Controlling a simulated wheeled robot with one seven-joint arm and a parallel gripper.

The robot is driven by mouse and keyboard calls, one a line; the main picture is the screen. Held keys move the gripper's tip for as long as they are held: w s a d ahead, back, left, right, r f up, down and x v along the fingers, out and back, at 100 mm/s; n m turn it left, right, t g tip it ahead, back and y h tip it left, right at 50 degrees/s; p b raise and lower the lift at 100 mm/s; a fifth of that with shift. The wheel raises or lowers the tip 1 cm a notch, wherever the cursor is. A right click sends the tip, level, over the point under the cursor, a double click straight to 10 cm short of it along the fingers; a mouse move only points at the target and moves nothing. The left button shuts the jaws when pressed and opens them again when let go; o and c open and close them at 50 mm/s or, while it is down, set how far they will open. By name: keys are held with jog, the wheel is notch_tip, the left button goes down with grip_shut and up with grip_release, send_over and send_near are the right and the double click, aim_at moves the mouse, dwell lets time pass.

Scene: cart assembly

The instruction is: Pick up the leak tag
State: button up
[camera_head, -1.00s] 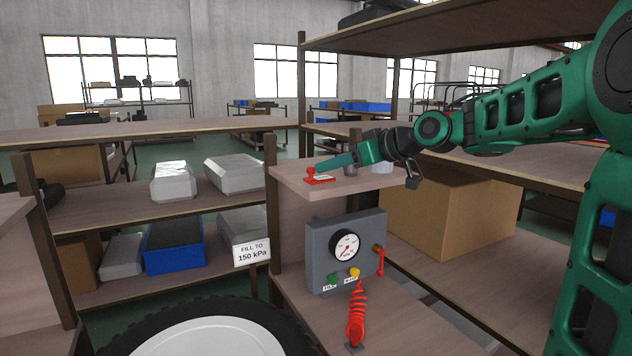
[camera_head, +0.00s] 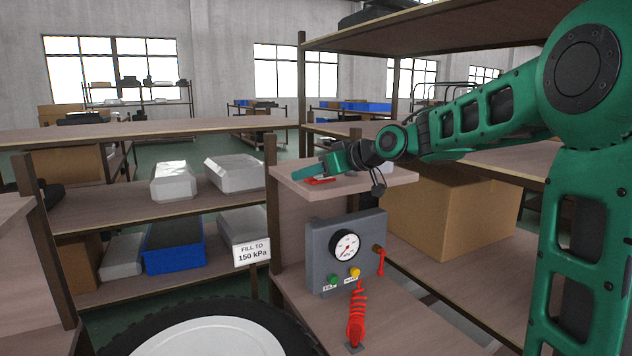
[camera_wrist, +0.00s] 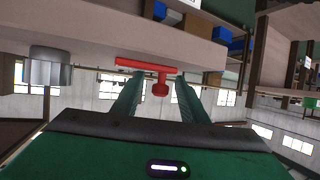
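The leak tag (camera_head: 322,181) is a red flat plate with an upright knob, lying on the small upper shelf (camera_head: 345,185) above the gauge box. In the head view my gripper (camera_head: 308,172) is over the tag and hides its knob; only part of the red plate shows. In the wrist view, which looks upside down, the tag (camera_wrist: 150,66) has its knob between my two green fingers (camera_wrist: 158,95), with a gap on each side. My gripper is open and the tag rests on the shelf.
A grey cylinder (camera_wrist: 50,68) stands on the same shelf to one side. Below are a gauge box (camera_head: 346,250), a red coiled hose (camera_head: 357,318) and a "FILL TO 150 kPa" sign (camera_head: 252,252). A cardboard box (camera_head: 450,212) stands to the right.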

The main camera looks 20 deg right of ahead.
grip_shut()
